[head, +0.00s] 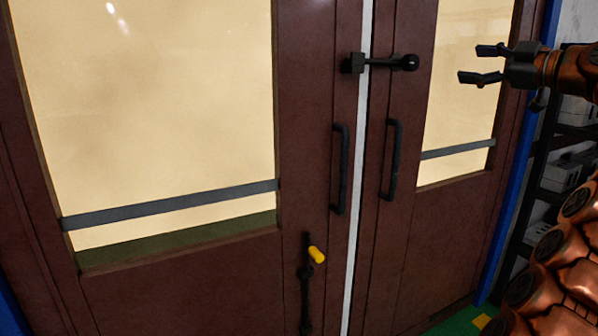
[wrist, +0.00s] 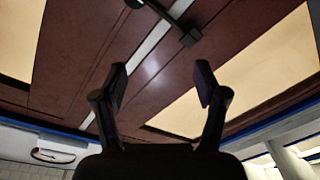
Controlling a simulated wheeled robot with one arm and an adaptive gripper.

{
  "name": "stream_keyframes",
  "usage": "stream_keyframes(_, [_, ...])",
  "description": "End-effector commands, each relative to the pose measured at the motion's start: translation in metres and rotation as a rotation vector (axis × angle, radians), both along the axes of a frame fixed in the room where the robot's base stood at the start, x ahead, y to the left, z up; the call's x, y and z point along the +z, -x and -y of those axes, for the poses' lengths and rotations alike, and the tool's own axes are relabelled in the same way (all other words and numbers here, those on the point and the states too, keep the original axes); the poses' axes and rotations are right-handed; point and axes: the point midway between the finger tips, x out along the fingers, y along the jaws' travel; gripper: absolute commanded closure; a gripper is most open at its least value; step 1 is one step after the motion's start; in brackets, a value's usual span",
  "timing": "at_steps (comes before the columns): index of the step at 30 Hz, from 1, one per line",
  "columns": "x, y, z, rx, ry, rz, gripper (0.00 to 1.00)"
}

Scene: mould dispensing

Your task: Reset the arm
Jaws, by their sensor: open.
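My gripper (head: 483,64) is at the upper right of the head view, in front of the right door's window. Its two black fingers are apart with nothing between them, and they point left. The wrist view also shows the open, empty gripper (wrist: 158,88) with the doors beyond it. A black latch bar (head: 385,63) spans the gap between the two dark red doors, to the left of the fingers and apart from them. The latch bar also shows at the top of the wrist view (wrist: 172,18). My copper-coloured arm enters from the right edge.
The left door (head: 180,290) and right door (head: 430,240) have black vertical handles (head: 340,168) (head: 391,160). A black lever with a yellow knob (head: 317,255) is low on the left door. A dark shelf with grey boxes (head: 562,175) stands at the right, beyond a blue post.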

Motion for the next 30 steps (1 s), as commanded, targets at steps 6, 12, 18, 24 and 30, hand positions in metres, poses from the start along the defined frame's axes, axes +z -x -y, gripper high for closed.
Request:
stream_keyframes(6, [-0.020, -0.016, -0.032, 0.066, -0.174, -0.210, 0.28])
stream_keyframes(12, [-0.046, -0.022, -0.073, 0.108, -0.290, -0.415, 0.28])
stream_keyframes(18, [-0.080, -0.016, -0.120, 0.126, -0.363, -0.631, 0.28])
stream_keyframes(24, [-0.123, 0.004, -0.169, 0.116, -0.398, -0.851, 0.28])
stream_keyframes(30, [-0.173, 0.037, -0.212, 0.070, -0.398, -1.066, 0.28])
